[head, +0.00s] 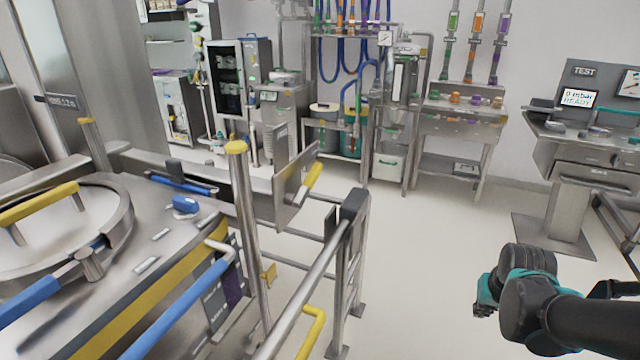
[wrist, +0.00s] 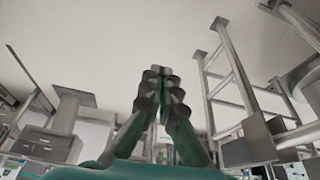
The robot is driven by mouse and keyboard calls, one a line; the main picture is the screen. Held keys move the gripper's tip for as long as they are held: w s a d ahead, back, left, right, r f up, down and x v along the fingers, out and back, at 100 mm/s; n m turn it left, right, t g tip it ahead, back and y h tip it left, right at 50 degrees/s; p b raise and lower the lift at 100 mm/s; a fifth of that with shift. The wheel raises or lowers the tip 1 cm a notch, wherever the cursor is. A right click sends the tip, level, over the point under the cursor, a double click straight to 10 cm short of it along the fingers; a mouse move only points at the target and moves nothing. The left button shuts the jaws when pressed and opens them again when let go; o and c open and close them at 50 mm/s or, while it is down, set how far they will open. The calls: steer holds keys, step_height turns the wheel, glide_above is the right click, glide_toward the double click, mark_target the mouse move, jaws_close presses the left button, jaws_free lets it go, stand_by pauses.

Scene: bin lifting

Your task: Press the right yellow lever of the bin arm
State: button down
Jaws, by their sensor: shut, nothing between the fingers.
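My gripper (head: 483,304) is at the lower right of the head view, in the air over bare floor. In the wrist view its two teal-and-dark fingers (wrist: 158,72) are shut together with nothing between them. The bin-arm frame (head: 352,215) stands left of my gripper, with a clear gap between. A bent yellow lever (head: 315,330) shows low on this frame. A second yellow handle (head: 313,178) sits on a tilted metal plate beyond it. I cannot tell for sure which is the right lever. No yellow lever is clear in the wrist view.
A steel vessel with a round lid (head: 110,225) and blue rails (head: 180,305) fills the left. A yellow-capped post (head: 236,147) stands beside it. A test console (head: 575,145) is at the right. The floor (head: 420,250) between frame and gripper is clear.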

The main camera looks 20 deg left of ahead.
steer(key=w+a+r+m+g+y, duration=0.1)
steer(key=w+a+m+y, duration=0.3)
steer(key=a, duration=0.9)
steer(key=w+a+r+m+g+y, duration=0.1)
steer(key=w+a+r+m+y, duration=0.3)
steer(key=w+a+y, duration=0.5)
steer(key=w+a+r+m+g+y, duration=0.2)
steer(key=w+a+m+y, duration=0.3)
steer(key=w+a, duration=0.9)
steer(key=shift+w+a+r+m+y, duration=0.4)
steer(key=shift+a+r+y, duration=0.2)
steer(key=shift+a+y, duration=0.9)
steer(key=shift+a, duration=0.2)
steer(key=x, duration=1)
steer(key=shift+s+g, duration=0.1)
steer(key=shift+g, duration=0.2)
